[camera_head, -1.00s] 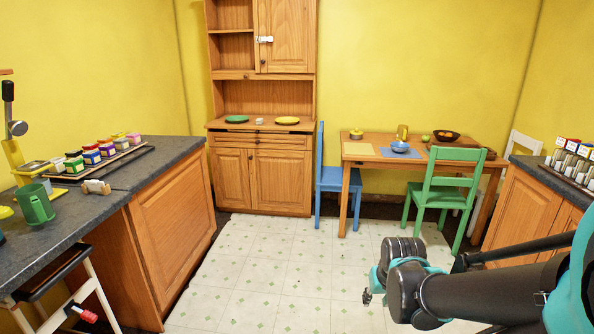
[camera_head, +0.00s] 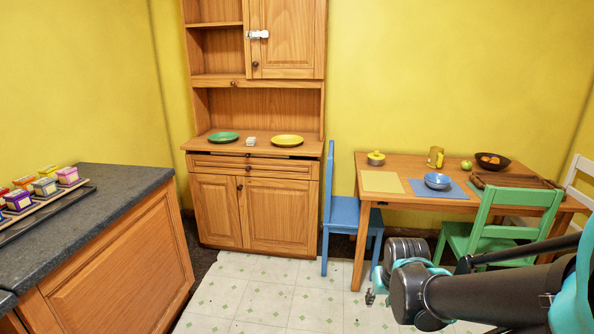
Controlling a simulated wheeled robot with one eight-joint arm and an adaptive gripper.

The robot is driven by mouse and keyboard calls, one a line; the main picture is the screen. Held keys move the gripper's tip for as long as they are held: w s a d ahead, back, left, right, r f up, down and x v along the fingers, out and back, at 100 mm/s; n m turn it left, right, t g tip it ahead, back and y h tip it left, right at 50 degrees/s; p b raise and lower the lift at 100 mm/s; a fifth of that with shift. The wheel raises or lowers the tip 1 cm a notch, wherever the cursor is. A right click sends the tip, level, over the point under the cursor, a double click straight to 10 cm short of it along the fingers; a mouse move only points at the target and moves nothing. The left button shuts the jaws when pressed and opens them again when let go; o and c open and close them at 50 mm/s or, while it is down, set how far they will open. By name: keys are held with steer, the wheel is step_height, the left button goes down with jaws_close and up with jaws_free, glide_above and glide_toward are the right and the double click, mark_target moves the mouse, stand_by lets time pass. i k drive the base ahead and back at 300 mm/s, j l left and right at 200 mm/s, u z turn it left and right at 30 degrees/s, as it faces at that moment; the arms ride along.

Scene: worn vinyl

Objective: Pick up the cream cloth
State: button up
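I cannot pick out the cream cloth with certainty. A small whitish item (camera_head: 251,141) lies on the hutch counter between a green plate and a yellow plate; it is too small to tell whether it is folded cloth. A flat pale yellow mat (camera_head: 381,181) lies on the table's left side. My gripper (camera_head: 370,298) is at the lower right, in front of the table and above the floor, touching nothing that I can see. It is mostly hidden behind my wrist, and its fingers are too small to read.
The wooden hutch (camera_head: 265,208) stands against the back wall. A blue chair (camera_head: 343,212) and a green chair (camera_head: 516,199) stand at the table (camera_head: 458,207). The tiled floor (camera_head: 250,300) between is clear.

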mark_target(251, 142)
steer(key=i+l+u, duration=0.1)
steer(key=i+u, duration=0.15)
steer(key=i, duration=0.25)
steer(key=i+l+u, duration=0.15)
steer(key=i+u, duration=0.15)
steer(key=i, duration=0.15)
steer(key=i+l+u, duration=0.25)
steer(key=i, duration=0.25)
